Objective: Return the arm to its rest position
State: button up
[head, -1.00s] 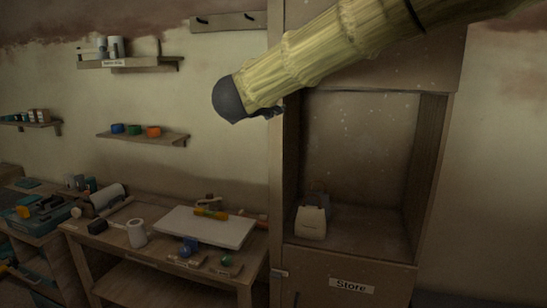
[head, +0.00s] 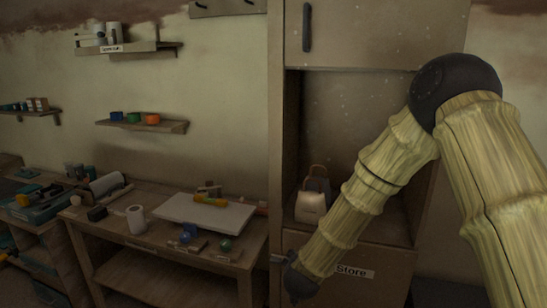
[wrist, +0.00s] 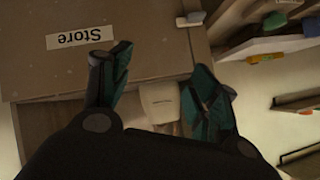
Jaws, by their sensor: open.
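My arm, with yellow-green bamboo-like links, bends at a dark elbow in the head view and slopes down to the lower left, in front of the cupboard (head: 345,118). My gripper (wrist: 160,64) shows in the wrist view with its two teal fingers spread apart and nothing held between them. The fingers themselves cannot be made out in the head view. A cream bag (head: 310,208) stands upright in the cupboard's open compartment. In the wrist view the bag (wrist: 160,103) appears between the fingers, but beyond them and apart.
The cupboard's lower front bears a "Store" label (head: 355,272). A workbench (head: 120,232) to the left holds a white board (head: 175,208), a white roll (head: 135,219) and several small tools. Wall shelves (head: 150,125) hang above it. The wall right of the cupboard looks bare.

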jog(key=s+d+f+n+g+y+b, duration=0.1)
jog(key=s+d+f+n+g, duration=0.2)
jog(key=s+f, duration=0.95)
jog(key=s+d+f+n+g+b, duration=0.1)
jog(key=s+d+f+g, duration=0.3)
jog(key=s+f, duration=0.8)
jog(key=s+d+f+n+g, duration=0.1)
jog(key=s+d+f+g, duration=0.1)
jog(key=s, duration=1)
jog(key=s+d+f+n+g+b, duration=0.1)
jog(key=s+d+f, duration=0.4)
jog(key=s, duration=0.7)
jog(key=shift+d+f+g, duration=0.15)
jog(key=shift+f+g, duration=0.45)
jog(key=shift+f, duration=0.35)
